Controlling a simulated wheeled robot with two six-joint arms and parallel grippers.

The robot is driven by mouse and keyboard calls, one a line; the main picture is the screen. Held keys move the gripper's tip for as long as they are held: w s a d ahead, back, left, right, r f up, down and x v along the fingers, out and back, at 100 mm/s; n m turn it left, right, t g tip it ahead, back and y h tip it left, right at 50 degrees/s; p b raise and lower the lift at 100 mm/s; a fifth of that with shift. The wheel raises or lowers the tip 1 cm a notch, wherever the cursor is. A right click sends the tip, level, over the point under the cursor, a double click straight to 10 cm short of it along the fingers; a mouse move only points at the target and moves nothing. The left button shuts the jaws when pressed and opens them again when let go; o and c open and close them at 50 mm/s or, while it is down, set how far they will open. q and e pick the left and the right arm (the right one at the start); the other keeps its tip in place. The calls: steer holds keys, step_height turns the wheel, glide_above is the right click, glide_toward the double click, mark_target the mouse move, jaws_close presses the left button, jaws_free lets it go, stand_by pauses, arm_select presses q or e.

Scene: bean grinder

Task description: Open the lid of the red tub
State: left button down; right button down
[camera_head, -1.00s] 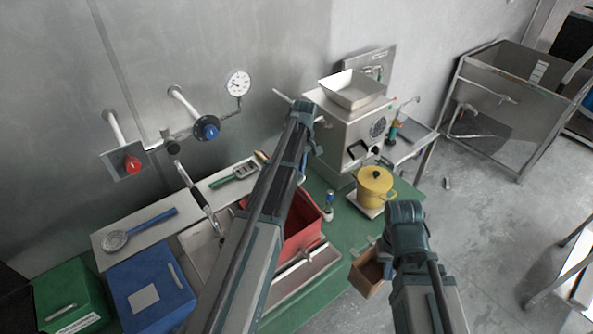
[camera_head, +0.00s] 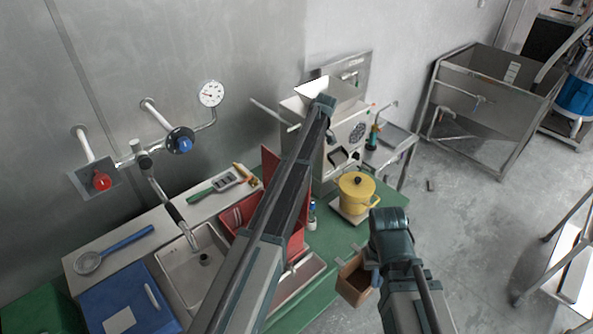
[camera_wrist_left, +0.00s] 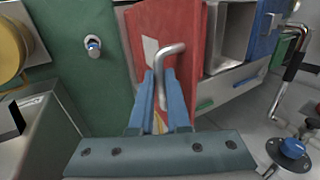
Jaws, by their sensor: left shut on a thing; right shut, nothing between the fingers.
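The red tub (camera_head: 297,243) sits in the green counter, partly hidden behind my left arm in the head view. A red panel that looks like its lid (camera_head: 268,163) stands tilted up at the tub's back. In the left wrist view the red lid (camera_wrist_left: 188,70) shows a white label and a bent metal handle (camera_wrist_left: 170,50). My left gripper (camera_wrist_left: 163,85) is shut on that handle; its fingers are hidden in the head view. My right gripper (camera_head: 373,275) is shut and empty, beside a small wooden box (camera_head: 353,284), partly hidden by its own arm.
A yellow pot (camera_head: 356,192) stands right of the tub, and the steel grinder (camera_head: 345,135) behind it. A sink (camera_head: 190,275), a blue-lidded tub (camera_head: 125,300) and a green one (camera_head: 40,312) lie to the left. A tap (camera_head: 165,195) overhangs the sink.

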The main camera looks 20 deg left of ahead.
arm_select(q)
steer(key=shift+w, duration=0.25)
steer(key=c, duration=0.9)
jaws_free()
steer(key=shift+a, duration=0.1)
steer(key=shift+r, duration=0.1)
steer(key=p+v, duration=0.6)
steer(key=v, duration=0.1)
steer(key=shift+w, duration=0.2)
steer(key=shift+d, duration=0.25)
